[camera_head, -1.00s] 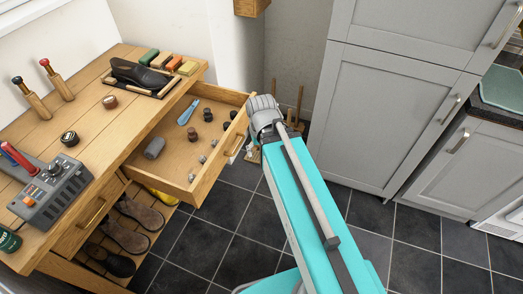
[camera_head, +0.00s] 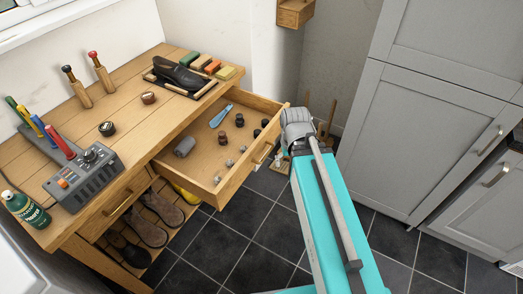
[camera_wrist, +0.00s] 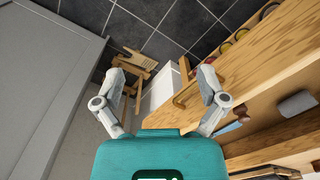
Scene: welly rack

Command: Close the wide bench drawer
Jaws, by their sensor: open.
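The wide bench drawer (camera_head: 228,184) is pulled out from the wooden bench, its front facing right with a brass handle (camera_head: 263,154). Inside lie a blue shoehorn-like tool (camera_head: 221,116), a grey roll (camera_head: 184,147) and several small dark and grey pieces. My gripper (camera_wrist: 161,88) is open and empty in the wrist view, with its fingers spread. The drawer front (camera_wrist: 222,75) and its handle (camera_wrist: 184,98) lie beyond and beside the right finger. In the head view my arm's end is just right of the drawer front's far corner; its fingertips are hidden.
The bench top (camera_head: 150,120) carries a black shoe (camera_head: 177,74), brushes, tins, a grey device (camera_head: 85,178) and a green bottle (camera_head: 26,209). A grey cabinet (camera_head: 410,140) is at right. Dark tiled floor (camera_head: 255,230) is clear before the drawer.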

